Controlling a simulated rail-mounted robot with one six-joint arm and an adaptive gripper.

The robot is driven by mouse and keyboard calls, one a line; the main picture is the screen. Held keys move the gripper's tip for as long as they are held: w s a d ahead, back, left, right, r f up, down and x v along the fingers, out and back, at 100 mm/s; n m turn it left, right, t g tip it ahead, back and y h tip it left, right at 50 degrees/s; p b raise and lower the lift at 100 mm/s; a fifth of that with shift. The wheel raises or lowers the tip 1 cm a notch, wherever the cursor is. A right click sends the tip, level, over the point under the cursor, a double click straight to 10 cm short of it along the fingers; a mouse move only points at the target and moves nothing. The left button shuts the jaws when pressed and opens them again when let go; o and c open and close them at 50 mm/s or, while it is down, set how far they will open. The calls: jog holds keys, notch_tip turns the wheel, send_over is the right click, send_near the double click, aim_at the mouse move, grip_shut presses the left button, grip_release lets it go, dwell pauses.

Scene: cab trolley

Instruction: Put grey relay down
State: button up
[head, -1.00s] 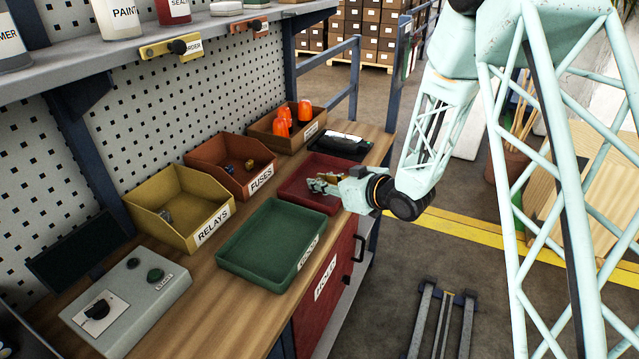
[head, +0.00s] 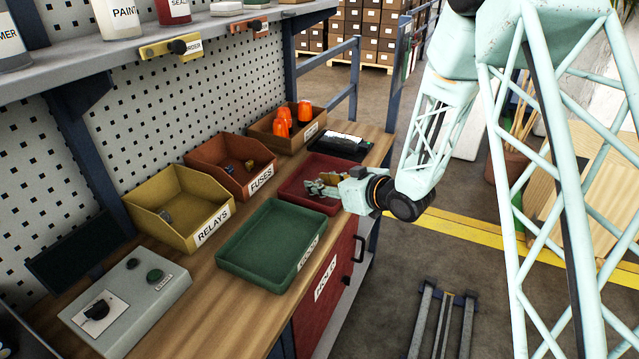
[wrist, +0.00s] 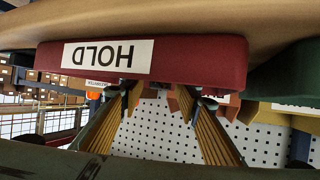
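My gripper (head: 325,188) is over the red HOLD tray (head: 296,200) in the head view. In the wrist view, which is upside down, its two fingers (wrist: 158,92) are well apart with a clear gap between them. The fingertips reach the rim of the HOLD tray (wrist: 200,65) and partly disappear behind its front wall. I see no relay between the fingers, and the inside of the tray is mostly hidden. A small grey piece (head: 165,215) lies in the yellow RELAYS bin (head: 205,225); I cannot tell exactly what it is.
A green tray (head: 268,280) stands left of the HOLD tray. The FUSES bin (head: 245,183) and a brown bin with orange pieces (head: 318,130) stand behind. A dark flat item (head: 340,145) lies beyond the tray. A grey control box (head: 125,300) is at front left.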

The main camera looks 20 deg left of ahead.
jog(key=shift+r, duration=0.2)
jog(key=p+v, duration=0.1)
jog(key=v, duration=1.1)
jog(key=shift+f+p, duration=0.1)
jog(key=shift+p, duration=0.3)
dwell(0.4)
